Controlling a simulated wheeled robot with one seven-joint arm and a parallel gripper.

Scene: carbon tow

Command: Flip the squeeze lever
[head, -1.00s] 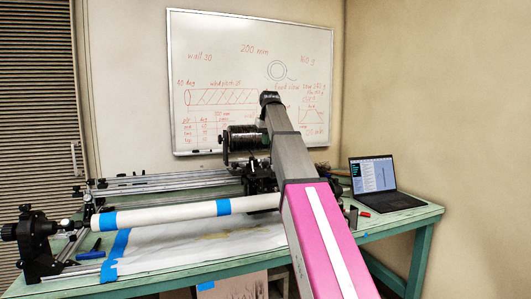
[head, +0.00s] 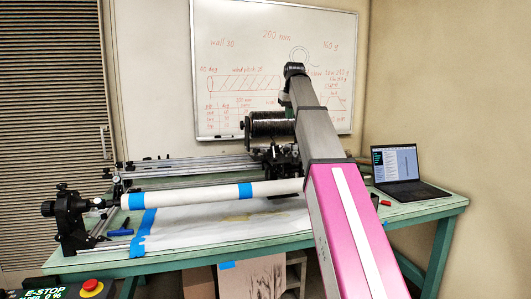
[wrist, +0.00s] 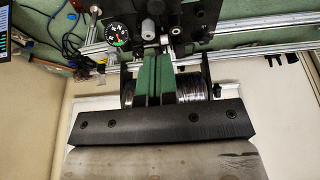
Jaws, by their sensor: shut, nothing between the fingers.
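My gripper (wrist: 154,56) shows in the wrist view as two green fingers close together, shut and empty. Its tips reach up toward the dark winding head (wrist: 185,20) with its grey and black rollers, and seem very near them. I cannot tell whether they touch. I cannot pick out the squeeze lever for certain among these small parts. In the head view the winding head (head: 280,160) is partly behind my arm, and my fingers are hidden there.
A spool of dark tow (head: 268,128) sits behind my fingers. A white tube (head: 205,192) with blue tape runs along the green bench (head: 440,208). A laptop (head: 395,165) stands right. A round gauge (wrist: 117,34) and an E-stop (head: 91,286) also show.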

